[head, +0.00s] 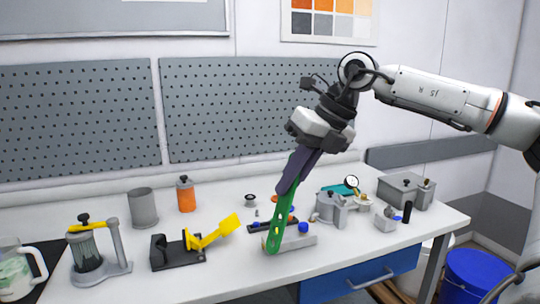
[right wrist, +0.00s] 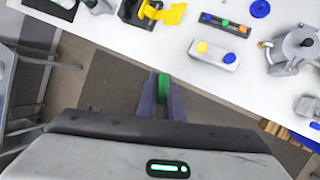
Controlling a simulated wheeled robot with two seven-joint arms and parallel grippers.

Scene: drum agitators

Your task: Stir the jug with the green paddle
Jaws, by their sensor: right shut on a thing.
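The green paddle (head: 284,215) hangs down at a slant from my right gripper (head: 296,172), its slotted lower end in front of the table's middle. The purple fingers are shut on its upper part. In the right wrist view, a short green piece of the paddle (right wrist: 163,82) shows between the fingers. The white jug (head: 18,272) stands at the far left of the head view, cut by the frame edge, with a handle on its right and a green print. The paddle is well to the right of the jug. My left gripper is out of view.
A clamp stand with a dark vessel (head: 88,250) stands just right of the jug. A black-and-yellow device (head: 180,251), a grey cylinder (head: 143,208) and an orange bottle (head: 186,195) follow. Metal housings (head: 330,207) stand at the right. The front table strip is mostly clear.

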